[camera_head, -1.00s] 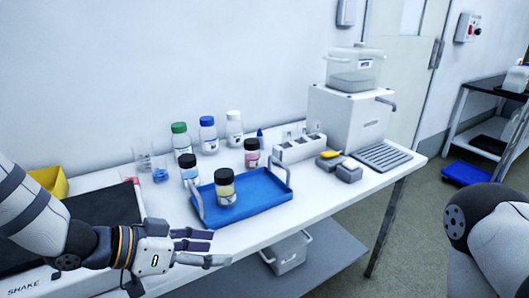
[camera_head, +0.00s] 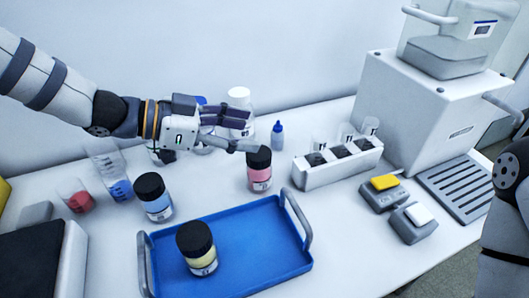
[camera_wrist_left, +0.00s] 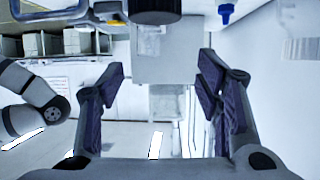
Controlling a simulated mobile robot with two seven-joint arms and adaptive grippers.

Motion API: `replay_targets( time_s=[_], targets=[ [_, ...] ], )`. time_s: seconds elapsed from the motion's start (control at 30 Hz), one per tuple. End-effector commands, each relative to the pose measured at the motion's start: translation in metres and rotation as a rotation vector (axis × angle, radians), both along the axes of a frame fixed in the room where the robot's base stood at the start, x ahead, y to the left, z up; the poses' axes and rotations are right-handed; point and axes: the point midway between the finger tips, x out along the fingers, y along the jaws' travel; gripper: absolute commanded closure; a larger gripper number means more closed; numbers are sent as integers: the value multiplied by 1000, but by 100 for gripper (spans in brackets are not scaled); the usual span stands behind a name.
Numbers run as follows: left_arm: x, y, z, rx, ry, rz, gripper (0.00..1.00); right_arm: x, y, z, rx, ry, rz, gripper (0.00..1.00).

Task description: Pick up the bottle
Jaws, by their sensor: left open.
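Several bottles stand on the bench; the task does not say which one. A pink bottle (camera_head: 259,172) with a black cap stands just behind the tray. My left gripper (camera_head: 252,132) is open and empty, its fingertips close to that black cap; contact cannot be told. In the left wrist view a dark cap (camera_wrist_left: 155,10) shows at the top edge, outside the open fingers (camera_wrist_left: 158,80). A yellow bottle (camera_head: 198,250) stands in the blue tray (camera_head: 252,235). A pale blue bottle (camera_head: 154,197) stands left of it. A white-capped bottle (camera_head: 238,97) is partly hidden behind my gripper.
A small blue dropper bottle (camera_head: 277,135) and a white rack (camera_head: 338,165) stand right of the gripper. Beakers (camera_head: 75,196) stand at left. A white machine (camera_head: 430,120) and small scales (camera_head: 384,192) fill the right side. My right arm shows at the right edge.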

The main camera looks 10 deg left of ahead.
Motion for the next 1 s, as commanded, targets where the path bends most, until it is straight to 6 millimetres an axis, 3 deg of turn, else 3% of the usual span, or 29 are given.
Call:
replay_targets(
  time_s=[0.03,0.23,0.37,0.63,0.9,0.93,1.0],
  targets=[
    [-1,0,-27,-5,26,3,41,-10,0,-9,0,34,0,50],
    [-1,1,-75,-1,23,3,41,-23,0,-22,0,82,1,50],
    [7,-13,-75,0,12,0,41,-25,0,-24,0,88,1,50],
    [30,-53,-94,2,13,0,41,-34,0,-34,-1,120,2,50],
    [35,-60,-93,1,7,1,41,-34,0,-34,-1,119,2,50],
    [35,-60,-93,1,7,1,44,-34,0,-34,-1,119,2,50],
    [34,-60,-93,1,7,1,59,-34,0,-34,-1,119,2,50]
  ],
)
